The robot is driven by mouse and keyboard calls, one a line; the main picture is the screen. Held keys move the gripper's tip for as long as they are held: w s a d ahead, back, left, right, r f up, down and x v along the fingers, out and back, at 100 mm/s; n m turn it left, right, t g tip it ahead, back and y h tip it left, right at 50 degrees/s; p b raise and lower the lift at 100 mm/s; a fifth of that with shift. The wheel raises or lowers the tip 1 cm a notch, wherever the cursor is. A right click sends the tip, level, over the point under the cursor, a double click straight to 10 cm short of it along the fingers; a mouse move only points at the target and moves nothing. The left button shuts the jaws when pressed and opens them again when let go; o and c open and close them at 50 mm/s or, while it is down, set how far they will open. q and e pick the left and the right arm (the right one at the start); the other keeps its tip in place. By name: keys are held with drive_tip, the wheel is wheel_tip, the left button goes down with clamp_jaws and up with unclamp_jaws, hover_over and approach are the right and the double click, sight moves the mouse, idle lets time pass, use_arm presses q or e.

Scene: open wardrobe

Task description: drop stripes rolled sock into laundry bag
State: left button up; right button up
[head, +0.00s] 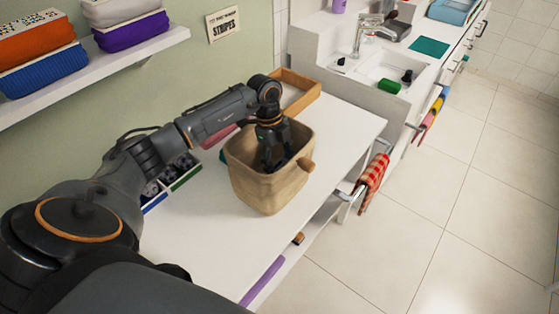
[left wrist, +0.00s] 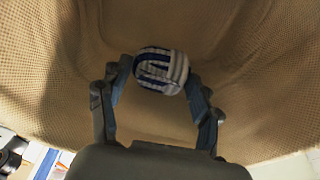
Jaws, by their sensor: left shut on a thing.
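The laundry bag (head: 268,192) is a tan woven bag with a handle, standing on the white counter in the head view. Its woven inside (left wrist: 245,75) fills most of the left wrist view. My left gripper (head: 276,160) reaches down into the bag's opening. In the left wrist view its two fingers (left wrist: 160,80) are closed around the rolled sock (left wrist: 158,70), which has white, grey and dark blue stripes. The sock is inside the bag's walls, with the bag fabric behind it. In the head view the sock is hidden by the gripper and bag. My right gripper is not in view.
A wooden tray (head: 309,88) sits behind the bag. A divided box (head: 168,182) with dark items stands left of it. A wall shelf (head: 110,66) holds folded towels. A sink (head: 385,72) is at the back right. The counter in front of the bag is clear.

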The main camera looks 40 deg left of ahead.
sight(279, 162)
use_arm(q)
drive_tip(key=o, duration=0.9)
drive_tip(key=shift+o, duration=0.6)
drive_tip(key=p+v, duration=0.2)
drive_tip(key=v, duration=0.1)
drive_tip(key=d+p+v, duration=0.1)
drive_tip(key=p+v, duration=0.2)
drive_tip(key=d+p+v, duration=0.1)
drive_tip(key=p+v, duration=0.1)
drive_tip(key=v, duration=0.1)
drive_tip(key=shift+s+r, duration=0.1)
drive_tip(key=shift+r, duration=0.05)
